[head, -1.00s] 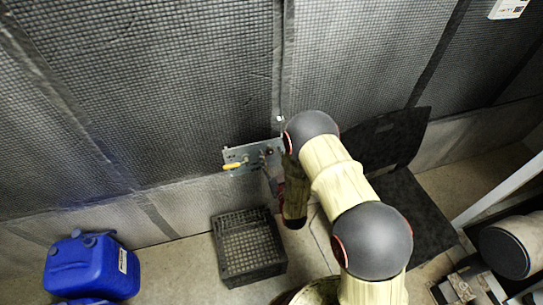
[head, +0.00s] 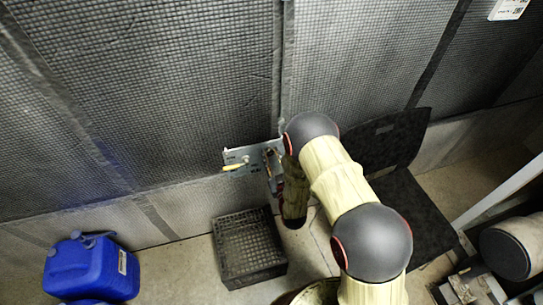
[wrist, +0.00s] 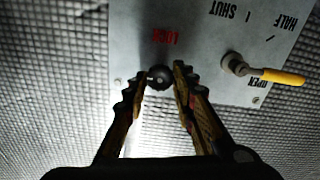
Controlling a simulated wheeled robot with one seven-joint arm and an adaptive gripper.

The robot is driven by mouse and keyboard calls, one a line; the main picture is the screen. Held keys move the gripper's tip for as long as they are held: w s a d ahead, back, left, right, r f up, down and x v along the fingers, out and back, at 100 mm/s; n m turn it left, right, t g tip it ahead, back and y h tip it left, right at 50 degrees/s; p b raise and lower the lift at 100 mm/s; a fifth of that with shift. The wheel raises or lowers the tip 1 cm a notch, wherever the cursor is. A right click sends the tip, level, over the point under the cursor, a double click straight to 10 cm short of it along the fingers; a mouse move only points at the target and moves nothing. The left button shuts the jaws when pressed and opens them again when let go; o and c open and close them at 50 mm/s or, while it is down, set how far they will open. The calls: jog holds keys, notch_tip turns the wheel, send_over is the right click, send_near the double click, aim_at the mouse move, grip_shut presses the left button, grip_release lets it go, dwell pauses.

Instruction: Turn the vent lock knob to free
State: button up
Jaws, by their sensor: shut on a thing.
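The vent lock knob (wrist: 160,76) is a small dark round knob on a grey metal panel (wrist: 205,50), below the red word LOCK in the wrist view. My gripper (wrist: 160,81) has its toothed fingers on either side of the knob, shut on it. The knob's pointer, if any, is hidden or too small to read. In the head view the panel (head: 236,156) is on the dark wall, and my arm hides most of the gripper and the knob.
A yellow-handled lever (wrist: 282,76) sits beside the knob, near the word OPEN. Bare floor lies between jerrycan and crate.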

jog(key=shift+c, duration=1)
jog(key=n+b, duration=0.1)
jog(key=n, duration=0.2)
jog(key=shift+n, duration=0.3)
jog(key=n+b, duration=0.1)
jog(key=n, duration=0.4)
jog(key=shift+a+f+b, duration=0.1)
jog(key=shift+b, duration=0.3)
jog(key=n+b, duration=0.1)
jog(key=n, duration=0.4)
jog(key=shift+f+n+b, duration=0.1)
jog(key=shift+n+b, duration=0.45)
jog(key=shift+n, duration=1.55)
jog(key=o, duration=1.2)
jog(key=shift+c, duration=0.2)
